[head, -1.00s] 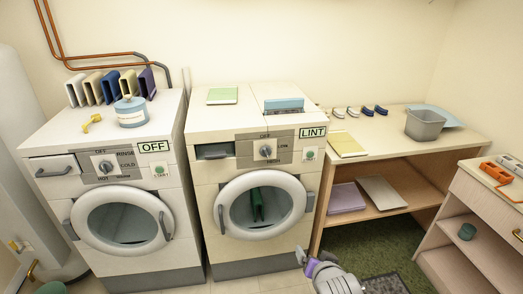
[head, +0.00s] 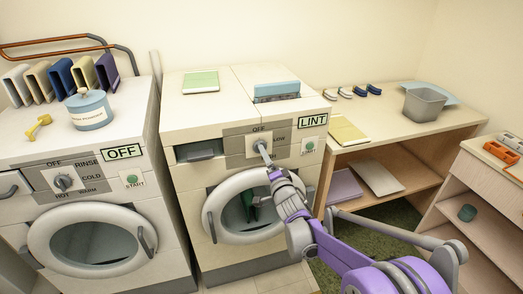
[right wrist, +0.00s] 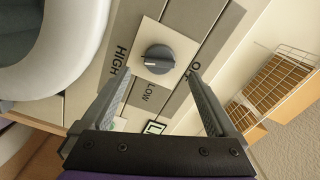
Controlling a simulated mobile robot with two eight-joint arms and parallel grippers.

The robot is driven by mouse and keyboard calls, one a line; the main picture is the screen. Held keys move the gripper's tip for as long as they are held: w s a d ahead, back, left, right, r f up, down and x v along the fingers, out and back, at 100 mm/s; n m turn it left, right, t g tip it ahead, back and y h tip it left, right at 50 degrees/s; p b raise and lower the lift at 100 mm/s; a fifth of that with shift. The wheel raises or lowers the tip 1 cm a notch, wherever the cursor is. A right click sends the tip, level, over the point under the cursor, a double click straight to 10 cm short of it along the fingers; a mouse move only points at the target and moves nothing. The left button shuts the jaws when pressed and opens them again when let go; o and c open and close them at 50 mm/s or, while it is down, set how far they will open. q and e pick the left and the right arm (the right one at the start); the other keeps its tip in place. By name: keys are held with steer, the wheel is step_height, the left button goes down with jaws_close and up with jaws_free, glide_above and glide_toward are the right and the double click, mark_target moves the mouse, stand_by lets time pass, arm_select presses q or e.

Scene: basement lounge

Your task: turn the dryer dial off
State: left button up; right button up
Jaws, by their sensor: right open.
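The dryer (head: 185,145) is the white machine with the LINT label, to the right of the washer. Its grey round dial (head: 260,145) sits on the upper front panel, mostly hidden behind my right gripper (head: 266,161) in the head view. In the right wrist view the dial (right wrist: 158,59) shows clearly, with HIGH to its left, LOW below and OFF to its right. A pale mark on the knob seems to face left, towards HIGH. My right gripper (right wrist: 158,77) is open and empty, its fingers either side of the dial, apparently not touching it. My left gripper is not in view.
The washer (head: 20,150) has a similar dial (head: 64,182) and an OFF label. The dryer's round door (head: 222,200) lies below the panel, close to my right arm. A wooden shelf table (head: 400,135) with a grey bin (head: 424,103) stands right.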

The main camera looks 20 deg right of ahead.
steer(key=w, duration=0.5)
steer(key=shift+w+a, duration=0.1)
steer(key=shift+w, duration=0.3)
steer(key=c, duration=1.4)
steer(key=shift+o, duration=0.2)
